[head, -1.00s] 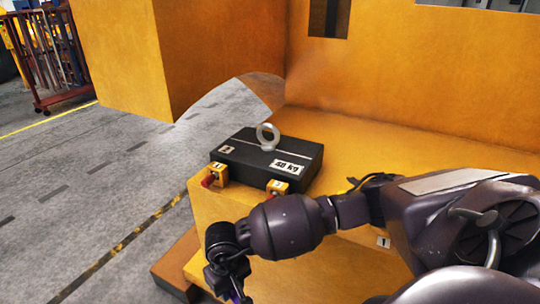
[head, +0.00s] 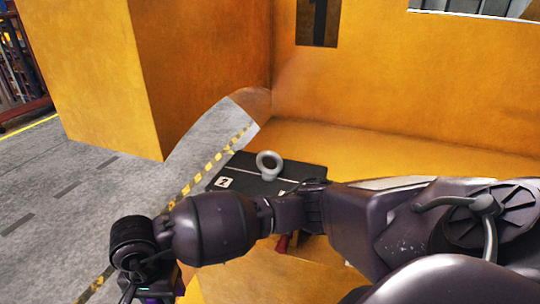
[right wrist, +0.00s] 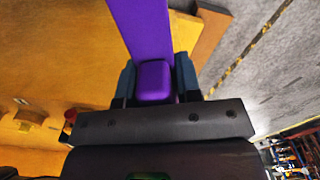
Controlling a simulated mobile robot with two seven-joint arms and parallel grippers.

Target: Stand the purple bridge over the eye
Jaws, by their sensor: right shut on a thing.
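The eye (head: 269,165) is a pale grey metal ring standing upright on the flat top of a dark casting (head: 238,172) in the head view. My right arm crosses in front and hides much of the casting. My right gripper (head: 150,291) is low at the left, out to the side of the casting. In the right wrist view, its jaws (right wrist: 155,82) are shut on the purple bridge (right wrist: 146,28), a long bar that runs out of the top of that view. The bridge is apart from the eye. My left gripper is not in view.
The casting rests on a yellow ledge (head: 350,142), with a tall yellow wall (head: 410,75) behind. A big yellow block (head: 95,70) stands at the back left. Open grey floor (head: 60,205) lies left. A red part (head: 282,243) shows below my arm.

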